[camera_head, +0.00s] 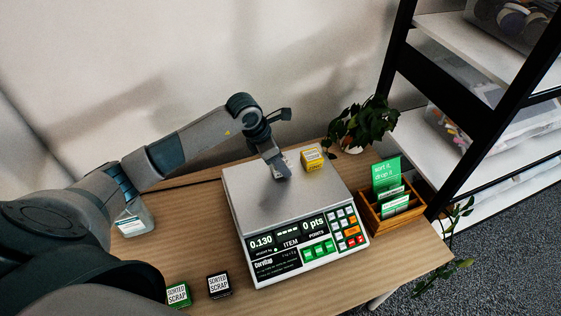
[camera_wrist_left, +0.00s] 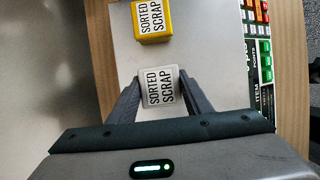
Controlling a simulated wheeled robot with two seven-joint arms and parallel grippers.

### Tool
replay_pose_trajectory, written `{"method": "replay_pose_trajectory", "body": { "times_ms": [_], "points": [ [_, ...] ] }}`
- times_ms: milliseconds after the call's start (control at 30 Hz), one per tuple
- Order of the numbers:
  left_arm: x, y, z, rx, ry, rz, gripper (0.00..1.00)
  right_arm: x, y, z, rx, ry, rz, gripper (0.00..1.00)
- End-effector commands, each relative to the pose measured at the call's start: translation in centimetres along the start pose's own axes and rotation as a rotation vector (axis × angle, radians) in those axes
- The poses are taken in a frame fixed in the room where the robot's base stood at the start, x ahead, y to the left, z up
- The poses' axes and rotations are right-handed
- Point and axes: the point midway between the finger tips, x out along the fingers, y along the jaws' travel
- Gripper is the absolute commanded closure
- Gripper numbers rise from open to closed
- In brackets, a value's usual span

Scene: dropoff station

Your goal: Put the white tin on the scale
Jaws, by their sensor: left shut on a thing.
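The white tin (camera_wrist_left: 160,87), labelled "SORTED SCRAP", is between the fingers of my left gripper (camera_wrist_left: 160,95), which is shut on it. In the head view my left gripper (camera_head: 279,167) is over the back part of the scale's metal plate (camera_head: 258,205). The tin is mostly hidden by the fingers there; I cannot tell whether it touches the plate. The scale's display (camera_head: 288,241) reads 0.130 and 0 pts. My right gripper is not in view.
A yellow tin (camera_head: 312,158) sits at the plate's back right corner, close to my gripper. Green (camera_head: 178,294) and black (camera_head: 219,285) tins stand at the table's front. A glass jar (camera_head: 134,220) is at left, a wooden card box (camera_head: 391,208) and a plant (camera_head: 362,122) at right.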

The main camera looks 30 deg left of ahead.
Motion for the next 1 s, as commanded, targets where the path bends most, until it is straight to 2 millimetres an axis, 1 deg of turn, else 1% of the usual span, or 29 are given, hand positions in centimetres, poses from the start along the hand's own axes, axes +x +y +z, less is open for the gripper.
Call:
{"method": "replay_pose_trajectory", "body": {
  "times_ms": [33, 100, 500, 533, 600, 1000],
  "points": [
    [0.2, -0.1, -0.1, -0.003, 0.0, -0.002, 0.83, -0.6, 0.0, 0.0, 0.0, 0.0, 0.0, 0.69],
    [0.8, 0.0, -0.3, -0.002, 0.0, -0.001, 0.83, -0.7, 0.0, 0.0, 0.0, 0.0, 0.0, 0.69],
    [1.3, 0.0, -0.5, 0.0, -0.002, 0.001, 0.83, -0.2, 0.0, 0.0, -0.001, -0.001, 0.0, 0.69],
    [1.4, 0.0, -0.6, 0.0, -0.001, 0.001, 0.53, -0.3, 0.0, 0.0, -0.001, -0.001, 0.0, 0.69],
    [1.3, 0.0, -0.5, 0.0, -0.001, 0.001, 0.36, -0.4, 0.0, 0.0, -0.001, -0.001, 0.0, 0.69],
    [1.1, 0.0, -0.4, 0.0, -0.001, 0.001, 0.36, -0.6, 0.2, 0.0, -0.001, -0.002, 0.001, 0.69]
  ]
}}
